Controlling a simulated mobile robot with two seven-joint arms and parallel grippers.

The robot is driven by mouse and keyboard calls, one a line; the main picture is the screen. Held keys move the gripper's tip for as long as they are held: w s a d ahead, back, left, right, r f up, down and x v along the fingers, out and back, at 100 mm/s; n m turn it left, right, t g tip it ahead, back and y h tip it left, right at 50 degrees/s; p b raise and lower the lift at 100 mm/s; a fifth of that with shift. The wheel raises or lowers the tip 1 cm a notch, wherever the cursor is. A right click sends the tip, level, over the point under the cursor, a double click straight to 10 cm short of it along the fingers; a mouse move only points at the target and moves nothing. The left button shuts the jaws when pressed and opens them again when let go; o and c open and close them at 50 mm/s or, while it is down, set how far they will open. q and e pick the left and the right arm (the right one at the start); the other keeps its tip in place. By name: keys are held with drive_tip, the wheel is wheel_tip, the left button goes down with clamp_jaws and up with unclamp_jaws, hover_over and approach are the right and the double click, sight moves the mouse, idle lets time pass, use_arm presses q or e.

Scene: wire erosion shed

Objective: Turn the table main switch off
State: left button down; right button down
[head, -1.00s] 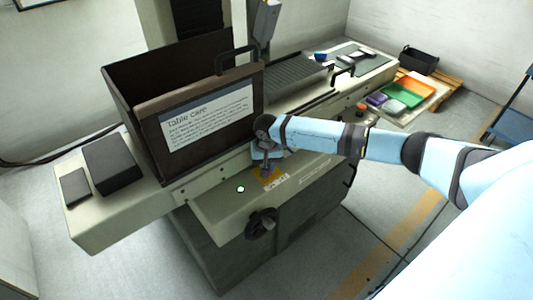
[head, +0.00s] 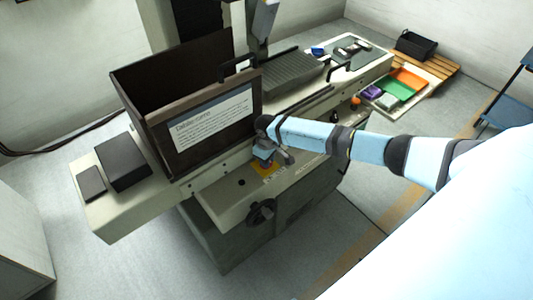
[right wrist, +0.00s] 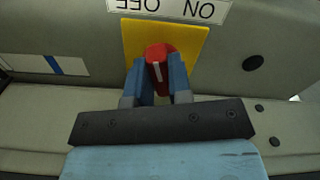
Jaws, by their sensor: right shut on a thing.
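The table main switch is a red knob (right wrist: 160,65) with a white line, on a yellow plate (right wrist: 193,45). An upside-down ON/OFF label (right wrist: 175,8) is beside the plate. My right gripper (right wrist: 160,80) is shut on the knob, a blue finger on each side. The white line points nearly straight up the wrist picture, slightly tilted. In the head view my right gripper (head: 264,163) is at the yellow plate (head: 263,171) and hides the knob. A round lamp (head: 241,182) beside the plate is dark; it also looks dark in the wrist view (right wrist: 252,63). My left gripper is not in view.
A dark handwheel (head: 262,212) sticks out below the panel. A brown-framed guard with a table care sign (head: 213,122) stands just behind my gripper. Black boxes (head: 122,162) lie on the left end. Coloured trays (head: 397,86) are at the far right. Floor in front is clear.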

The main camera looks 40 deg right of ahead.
drive_tip(key=n, duration=0.3)
drive_tip(key=shift+p, duration=0.35)
drive_tip(key=shift+w+n, duration=0.1)
drive_tip(key=shift+n, duration=1.1)
drive_tip(key=c, duration=1)
unclamp_jaws()
drive_tip(key=shift+c, duration=0.2)
drive_tip(key=shift+d, duration=0.1)
wheel_tip(320, 180, up, 14)
drive_tip(key=shift+f, duration=0.1)
